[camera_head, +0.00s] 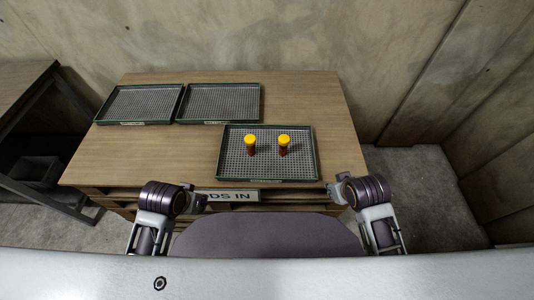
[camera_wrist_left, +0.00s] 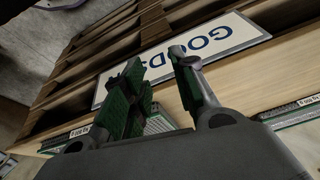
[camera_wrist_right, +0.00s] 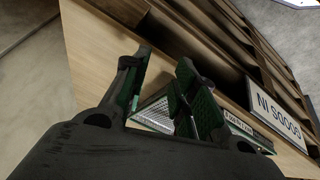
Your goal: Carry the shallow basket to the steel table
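Three shallow dark-rimmed baskets lie on a wooden table. The front basket (camera_head: 268,180) holds two amber bottles with yellow caps, a left one (camera_head: 250,146) and a right one (camera_head: 284,146), both upright. The back left basket (camera_head: 124,122) and the back middle basket (camera_head: 216,120) are empty. My left gripper (camera_head: 199,199) is near the table's front edge, left of the front basket; its fingers are apart and empty in the left wrist view (camera_wrist_left: 157,65). My right gripper (camera_head: 338,187) is near the front basket's right front corner; its fingers are apart and empty in the right wrist view (camera_wrist_right: 165,60).
The wooden table (camera_head: 140,160) has a GOODS IN sign (camera_head: 228,196) on its front. A dark table (camera_head: 22,78), perhaps the steel one, stands at the far left. Concrete walls close off the back and right. Floor (camera_head: 415,185) is bare at the right.

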